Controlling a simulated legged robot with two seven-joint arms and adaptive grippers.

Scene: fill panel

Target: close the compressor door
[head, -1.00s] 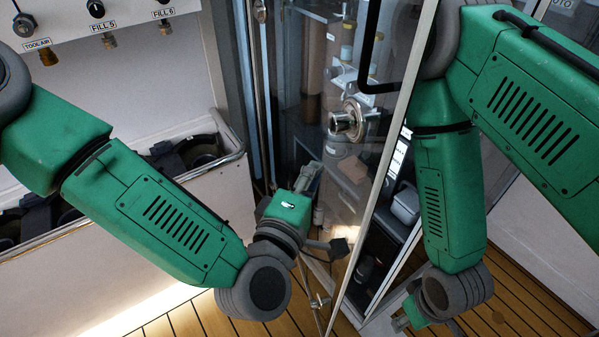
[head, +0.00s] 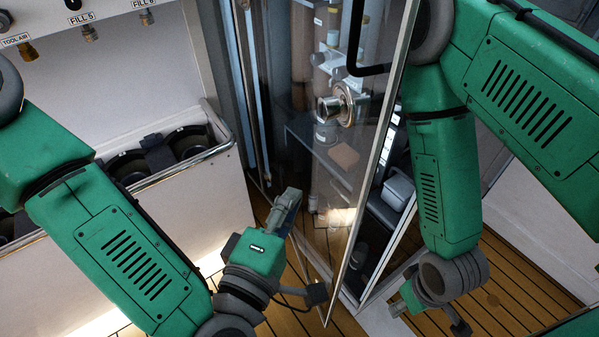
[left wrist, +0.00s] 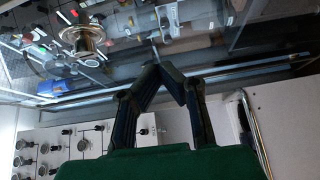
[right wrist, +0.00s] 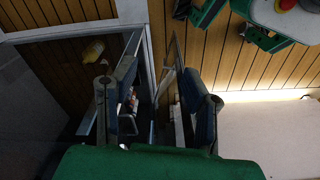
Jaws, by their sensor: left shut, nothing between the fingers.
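The compressor door (head: 383,130) is a clear glass panel in a thin metal frame, standing ajar in the head view. A round metal fitting (head: 337,106) shows through or on the glass; I cannot tell which. It also shows in the left wrist view (left wrist: 84,42). My left gripper (head: 292,197) is left of the door's lower part, shut and empty; its fingertips meet in the left wrist view (left wrist: 162,68). My right gripper (head: 397,308) is low, right of the door's free edge. Its fingers are apart in the right wrist view (right wrist: 153,55). Contact with the door is unclear.
A white fill panel (head: 110,50) with labelled valves is at the left, above a white bin (head: 215,200) with a metal rail. Shelves and cylinders (head: 325,60) stand behind the glass. The plank floor (head: 510,290) is clear at lower right.

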